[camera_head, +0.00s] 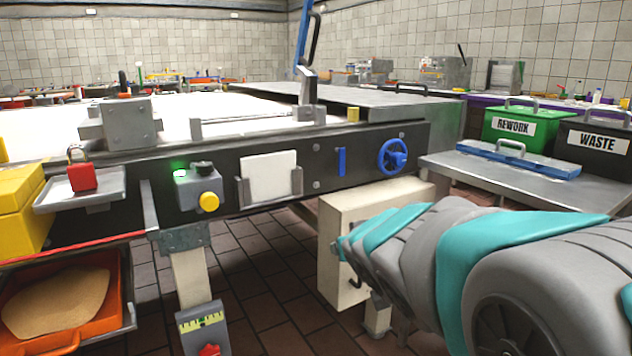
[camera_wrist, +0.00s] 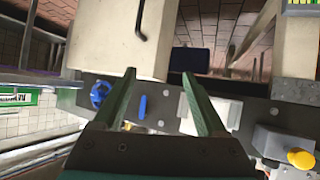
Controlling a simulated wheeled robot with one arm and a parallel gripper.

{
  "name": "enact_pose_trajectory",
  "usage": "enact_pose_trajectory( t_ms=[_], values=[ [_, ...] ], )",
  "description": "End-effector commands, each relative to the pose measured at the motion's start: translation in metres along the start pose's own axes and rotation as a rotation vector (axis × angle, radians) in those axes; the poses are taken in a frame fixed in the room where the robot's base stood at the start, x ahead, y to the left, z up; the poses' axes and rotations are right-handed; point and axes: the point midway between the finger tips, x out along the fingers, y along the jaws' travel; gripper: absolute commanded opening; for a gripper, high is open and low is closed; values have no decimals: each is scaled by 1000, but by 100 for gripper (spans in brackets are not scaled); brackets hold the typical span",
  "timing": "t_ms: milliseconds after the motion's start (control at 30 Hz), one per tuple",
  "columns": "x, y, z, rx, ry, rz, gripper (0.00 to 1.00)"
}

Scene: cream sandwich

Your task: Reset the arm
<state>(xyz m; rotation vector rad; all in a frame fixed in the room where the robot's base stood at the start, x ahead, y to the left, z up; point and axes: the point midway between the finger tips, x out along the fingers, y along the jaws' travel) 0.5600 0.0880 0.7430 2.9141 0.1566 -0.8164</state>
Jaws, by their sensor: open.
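My arm reaches in from the right in the head view, in front of a cream box (camera_head: 345,215) beneath the machine; my gripper is not clearly visible there. In the wrist view my gripper (camera_wrist: 158,75) is open, its two green fingers apart with nothing between them. Beyond the fingers are the machine's dark side panel, a blue handwheel (camera_wrist: 100,93) and a small blue bar (camera_wrist: 142,106). The cream box also shows in the wrist view (camera_wrist: 120,40), at the upper middle.
The long machine (camera_head: 350,150) fills the left and middle, with a yellow button (camera_head: 208,201), a red padlock (camera_head: 82,176) and an orange bin (camera_head: 100,325). A steel table (camera_head: 480,172), a green REWORK bin (camera_head: 520,124) and a black WASTE bin (camera_head: 600,142) stand at right.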

Motion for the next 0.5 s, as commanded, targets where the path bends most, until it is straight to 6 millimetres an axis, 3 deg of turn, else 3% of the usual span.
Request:
enact_pose_trajectory(
  t_ms=[33, 100, 233, 400, 500],
  values=[
    [-9, 21, 26, 16, -83, 46, 74],
    [-23, 42, 67, 32, -208, 95, 74],
    [-61, 67, 145, 64, -453, 148, 74],
    [-129, 68, 240, 108, -780, 134, 74],
    [-170, 56, 281, 131, -943, 91, 74]
  ],
)
